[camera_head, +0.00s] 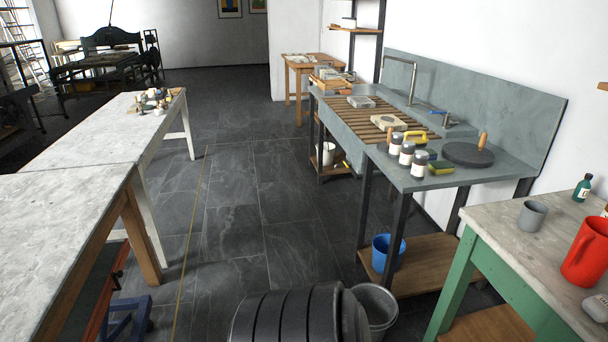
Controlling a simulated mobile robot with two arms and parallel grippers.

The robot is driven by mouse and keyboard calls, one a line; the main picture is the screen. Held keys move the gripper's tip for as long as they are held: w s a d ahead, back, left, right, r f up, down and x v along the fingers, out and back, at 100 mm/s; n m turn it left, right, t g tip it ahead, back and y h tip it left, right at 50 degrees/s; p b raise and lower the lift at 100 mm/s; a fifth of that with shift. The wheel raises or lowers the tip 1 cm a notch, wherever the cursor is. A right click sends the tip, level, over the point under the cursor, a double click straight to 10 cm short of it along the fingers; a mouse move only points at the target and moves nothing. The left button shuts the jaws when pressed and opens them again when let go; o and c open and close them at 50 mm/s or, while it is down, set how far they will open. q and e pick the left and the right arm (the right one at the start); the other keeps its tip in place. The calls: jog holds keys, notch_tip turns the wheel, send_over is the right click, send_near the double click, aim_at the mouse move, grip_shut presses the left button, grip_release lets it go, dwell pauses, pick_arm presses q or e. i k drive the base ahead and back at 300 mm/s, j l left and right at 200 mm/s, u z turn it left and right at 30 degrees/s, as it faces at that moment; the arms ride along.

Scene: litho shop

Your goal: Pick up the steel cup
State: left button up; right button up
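A small grey cup (532,215), which looks like the steel cup, stands upright on the pale worktop of the green-legged table (490,222) at the right. It is left of a red jug (587,252) and apart from it. Nothing covers the cup. Neither of my grippers is in view.
A small dark green bottle (582,188) stands behind the cup. A grey sink bench (430,180) with bottles is farther back, a blue bucket (388,257) on its lower shelf. A long pale table (75,150) runs along the left.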

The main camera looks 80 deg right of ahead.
aim_at(533, 214)
jog(key=z, duration=4.2)
jog(key=i, duration=0.35)
